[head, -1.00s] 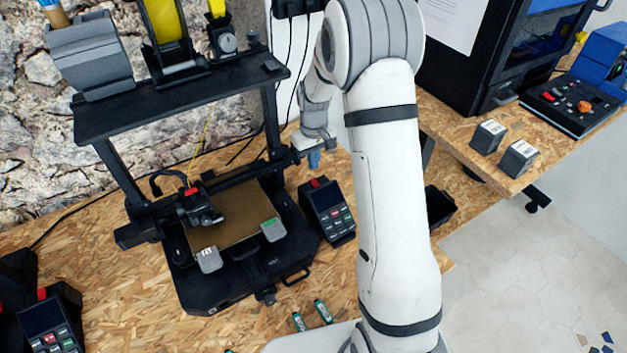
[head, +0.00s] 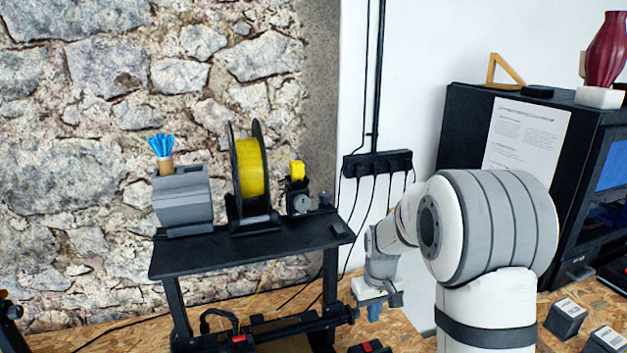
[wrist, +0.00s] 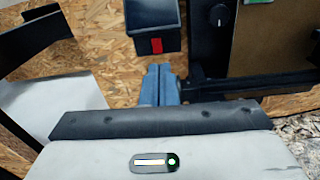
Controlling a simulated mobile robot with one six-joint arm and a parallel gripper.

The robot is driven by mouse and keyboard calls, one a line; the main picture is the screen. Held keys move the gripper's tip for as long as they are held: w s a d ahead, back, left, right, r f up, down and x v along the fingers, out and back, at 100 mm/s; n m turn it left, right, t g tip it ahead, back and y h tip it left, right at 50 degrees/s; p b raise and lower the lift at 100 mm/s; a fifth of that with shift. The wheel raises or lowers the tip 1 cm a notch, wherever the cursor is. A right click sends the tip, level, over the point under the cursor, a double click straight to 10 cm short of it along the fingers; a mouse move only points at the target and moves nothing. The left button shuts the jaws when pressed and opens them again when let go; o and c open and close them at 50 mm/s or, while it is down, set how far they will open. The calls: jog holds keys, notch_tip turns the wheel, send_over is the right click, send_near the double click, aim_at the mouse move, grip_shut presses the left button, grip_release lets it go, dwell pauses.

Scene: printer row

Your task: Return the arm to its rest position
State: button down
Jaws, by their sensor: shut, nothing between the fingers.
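My white and grey arm stands at the right of the head view, folded at a large grey elbow. My gripper (head: 375,312) hangs below the wrist, to the right of the open-frame printer, above the wooden bench. In the wrist view my gripper (wrist: 160,72) shows its blue fingers together and empty. The fingers are beside the printer's frame and near a small dark box with a red key (wrist: 152,30). They look clear of both, though the exact gap is hard to tell.
The printer's top shelf (head: 250,248) carries a yellow spool (head: 250,168) and a grey box with blue sticks (head: 182,200). A black enclosed printer (head: 470,130) stands at right, with small dark boxes (head: 566,318) before it. Cables hang from a power strip (head: 378,163) on the wall.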

jog(key=s+r+m+t, duration=0.1)
jog(key=s+r, duration=0.5)
jog(key=s, duration=0.6)
jog(key=s+r+m+t, duration=0.1)
jog(key=s+r, duration=0.5)
jog(key=s, duration=0.7)
jog(key=shift+r+m+t, duration=0.3)
jog(key=shift+r+m, duration=0.05)
jog(key=shift+m, duration=0.15)
jog(key=m+g+b, duration=0.1)
jog(key=m+b, duration=0.5)
jog(key=m, duration=0.8)
send_over(364, 343)
jog(key=s+d, duration=0.1)
jog(key=s, duration=0.2)
notch_tip(364, 343, down, 12)
jog(key=shift+w+r+y, duration=0.15)
jog(key=shift+y, duration=0.15)
jog(key=f, duration=0.4)
jog(key=w+f+p, duration=0.1)
jog(key=f, duration=0.4)
jog(key=w+f, duration=0.1)
jog(key=f, duration=0.3)
jog(key=shift+w+a+f, duration=0.1)
jog(key=shift+a+f, duration=0.25)
jog(key=shift+a, duration=0.05)
